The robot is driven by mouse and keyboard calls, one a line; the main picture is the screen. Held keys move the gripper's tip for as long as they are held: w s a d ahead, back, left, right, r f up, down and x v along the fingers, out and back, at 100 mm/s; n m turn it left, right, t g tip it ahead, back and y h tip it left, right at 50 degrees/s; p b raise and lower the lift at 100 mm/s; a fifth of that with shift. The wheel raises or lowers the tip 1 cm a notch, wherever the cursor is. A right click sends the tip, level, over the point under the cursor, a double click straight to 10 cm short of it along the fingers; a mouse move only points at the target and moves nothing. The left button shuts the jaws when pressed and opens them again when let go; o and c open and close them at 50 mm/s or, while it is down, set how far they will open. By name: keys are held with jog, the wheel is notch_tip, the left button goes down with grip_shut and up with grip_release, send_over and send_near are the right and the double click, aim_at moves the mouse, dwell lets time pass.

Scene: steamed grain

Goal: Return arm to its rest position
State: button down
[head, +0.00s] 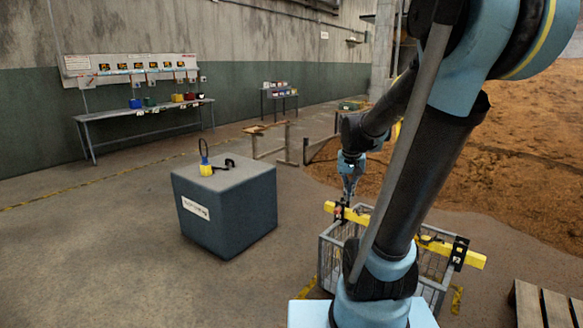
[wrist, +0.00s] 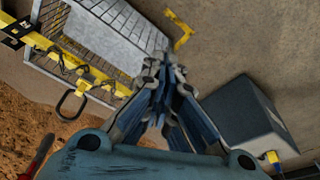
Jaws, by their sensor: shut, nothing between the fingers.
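My arm (head: 415,180) rises across the right of the head view and bends forward and down. My gripper (head: 347,198) hangs at its far end, above the wire cart, with its fingers pointing down. In the wrist view my gripper (wrist: 158,68) has its fingers together, with nothing held between them. The cart's mesh basket (wrist: 130,32) lies beyond the fingertips to the left in that view. Part of the cart is hidden behind my arm in the head view.
A yellow bar (head: 467,257) with black clamps lies across the wire cart (head: 328,250). A dark block (head: 232,220) bears a yellow padlock-like item (head: 206,170) and a small black item. A pallet (head: 540,305) stands at lower right, a brown heap (head: 520,160) behind. Floor at left is clear.

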jog(key=s+f+n, duration=0.1)
jog(key=s+f, duration=0.2)
jog(key=s, duration=0.6)
jog(key=s+f+n, duration=0.1)
jog(key=s+f, duration=0.2)
jog(key=s, duration=0.6)
jog(key=shift+a+f+y, duration=0.2)
jog(key=shift+a+y, duration=0.1)
